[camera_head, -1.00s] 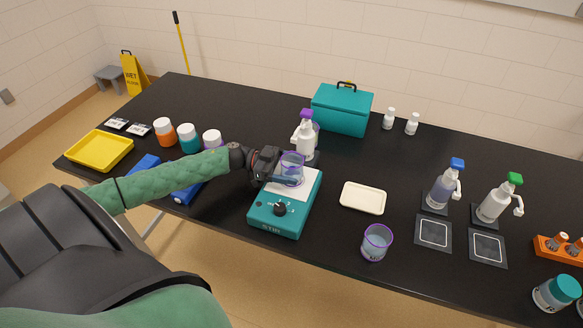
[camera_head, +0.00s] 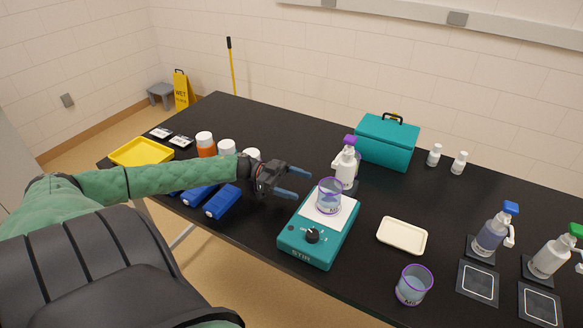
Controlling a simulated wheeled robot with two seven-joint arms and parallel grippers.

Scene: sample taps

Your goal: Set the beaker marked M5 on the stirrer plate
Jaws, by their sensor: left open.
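A clear beaker with a purple rim (camera_head: 328,196) stands upright on the white top of the teal stirrer plate (camera_head: 318,245). Its label is too small to read surely. A second purple-rimmed beaker (camera_head: 413,285), with a label I cannot read surely, stands on the table at the front right. My left gripper (camera_head: 297,183) is open and empty, its blue-grey fingers apart, just left of the beaker on the stirrer and clear of it. My right gripper is not in view.
A purple-topped dispenser bottle (camera_head: 345,168) stands close behind the stirrer. A cream tray (camera_head: 402,236) lies to its right. Blue blocks (camera_head: 222,201) lie left of the stirrer. A teal case (camera_head: 386,142) stands at the back.

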